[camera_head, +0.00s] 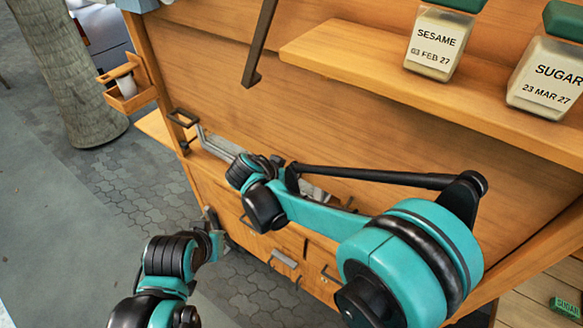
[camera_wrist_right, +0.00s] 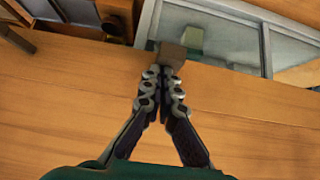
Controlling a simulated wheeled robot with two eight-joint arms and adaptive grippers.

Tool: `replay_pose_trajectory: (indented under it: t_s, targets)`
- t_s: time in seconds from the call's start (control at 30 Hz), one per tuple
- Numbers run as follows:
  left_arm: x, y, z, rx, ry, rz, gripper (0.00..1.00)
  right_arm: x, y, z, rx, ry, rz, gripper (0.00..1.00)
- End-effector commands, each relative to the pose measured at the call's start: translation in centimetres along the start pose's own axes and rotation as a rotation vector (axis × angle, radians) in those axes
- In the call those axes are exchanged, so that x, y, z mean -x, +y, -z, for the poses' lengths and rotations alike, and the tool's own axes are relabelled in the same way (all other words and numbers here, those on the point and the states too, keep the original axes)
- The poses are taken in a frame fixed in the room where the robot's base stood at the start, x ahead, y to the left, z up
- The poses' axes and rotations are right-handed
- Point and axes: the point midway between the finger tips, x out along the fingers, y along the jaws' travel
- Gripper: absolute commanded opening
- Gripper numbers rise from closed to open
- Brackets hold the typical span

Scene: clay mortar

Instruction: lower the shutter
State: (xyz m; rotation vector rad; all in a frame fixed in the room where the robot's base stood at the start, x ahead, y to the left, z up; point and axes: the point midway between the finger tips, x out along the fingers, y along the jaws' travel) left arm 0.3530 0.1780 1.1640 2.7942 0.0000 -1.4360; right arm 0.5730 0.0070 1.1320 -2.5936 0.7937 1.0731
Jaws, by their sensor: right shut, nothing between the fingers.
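I cannot clearly pick out the shutter. In the right wrist view a grey-framed pane (camera_wrist_right: 225,40) lies at the upper right, past the edge of a wooden surface (camera_wrist_right: 245,115). My right gripper (camera_wrist_right: 164,76) is shut and empty over that edge. A small brown block (camera_wrist_right: 172,52) shows just beyond its fingertips; I cannot tell whether they touch. In the head view my right arm covers most of that gripper. My left gripper (camera_head: 211,222) is low at the left, near the stall's front, too small to read its opening.
A wooden shelf (camera_head: 340,50) carries a sesame jar (camera_head: 437,42) and a sugar jar (camera_head: 548,75). A dark metal bar (camera_head: 260,45) slants down the stall's wooden panel (camera_head: 205,70). A tree trunk (camera_head: 70,70) stands at the left. The paved ground (camera_head: 80,190) there is open.

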Motion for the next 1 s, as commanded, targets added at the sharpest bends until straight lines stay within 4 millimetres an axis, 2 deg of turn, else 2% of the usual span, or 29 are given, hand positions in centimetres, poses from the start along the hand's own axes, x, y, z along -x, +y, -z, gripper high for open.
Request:
replay_pose_trajectory:
  t_s: [0.03, 0.1, 0.3, 0.5, 0.7, 1.0]
  targets:
    - [-2.1, 0.0, -1.5, 0.000, 0.000, 0.000, 0.00, -2.2, 0.0, -2.3, 0.000, -0.002, 0.000, 0.00]
    - [-3.5, 0.0, -2.5, 0.000, 0.000, 0.000, 0.00, -4.0, 0.0, -4.0, 0.000, -0.002, 0.000, 0.00]
    - [-7.5, 0.0, -5.4, 0.000, 0.000, 0.000, 0.00, -8.9, 0.0, -9.0, 0.000, -0.002, 0.000, 0.00]
    - [-10.8, 0.0, -7.7, 0.000, 0.000, 0.000, 0.00, -13.0, 0.0, -13.1, 0.000, -0.002, 0.000, 0.00]
    - [-12.9, 0.0, -9.2, 0.000, 0.000, 0.000, 0.00, -15.7, -0.1, -15.8, 0.000, -0.002, 0.001, 0.00]
    - [-14.0, 0.0, -10.0, 0.000, 0.000, 0.000, 0.00, -17.3, 0.0, -17.3, -0.001, -0.002, 0.001, 0.00]
